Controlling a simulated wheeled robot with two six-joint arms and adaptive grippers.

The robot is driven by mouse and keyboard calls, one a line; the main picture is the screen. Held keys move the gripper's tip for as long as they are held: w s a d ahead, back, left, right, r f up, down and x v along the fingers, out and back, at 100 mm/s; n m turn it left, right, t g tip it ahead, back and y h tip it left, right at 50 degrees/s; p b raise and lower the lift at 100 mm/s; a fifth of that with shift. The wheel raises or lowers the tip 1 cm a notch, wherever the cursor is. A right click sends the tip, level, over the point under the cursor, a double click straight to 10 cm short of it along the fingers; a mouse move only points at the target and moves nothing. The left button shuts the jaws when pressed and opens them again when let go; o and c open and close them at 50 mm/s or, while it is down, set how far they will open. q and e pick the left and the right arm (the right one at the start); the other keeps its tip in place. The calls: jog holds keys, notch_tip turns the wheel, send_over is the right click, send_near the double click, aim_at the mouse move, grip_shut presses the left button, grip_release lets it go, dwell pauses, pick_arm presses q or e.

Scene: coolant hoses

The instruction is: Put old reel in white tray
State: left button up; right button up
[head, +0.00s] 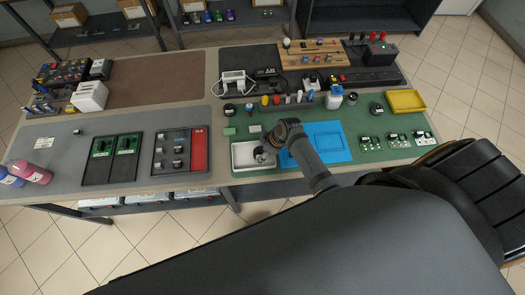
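The white tray (241,155) sits at the front left of the green mat on the right half of the table. My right arm reaches in from the lower right, and my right gripper (266,153) is over the tray's right part, pointing down. A small grey and dark shape shows at the fingertips, inside or just above the tray. I cannot tell whether it is the old reel or only the fingers, nor whether the gripper is open or shut. The gripper and wrist hide the tray's right edge. My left gripper is not in view.
A blue mat (329,140) lies right of the tray, partly behind my arm. Several small green boards (397,140) and a yellow tray (405,101) are farther right. Bottles and small parts stand behind. Panels (112,159) and pink and blue bottles (28,170) are on the left.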

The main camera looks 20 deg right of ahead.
jog(key=shift+o, duration=0.5)
jog(key=shift+r, duration=0.25)
jog(key=v, duration=1.1)
jog(key=shift+d+r+b, duration=0.15)
jog(key=shift+r+b, duration=0.2)
jog(key=shift+b, duration=0.1)
jog(key=shift+s, duration=0.15)
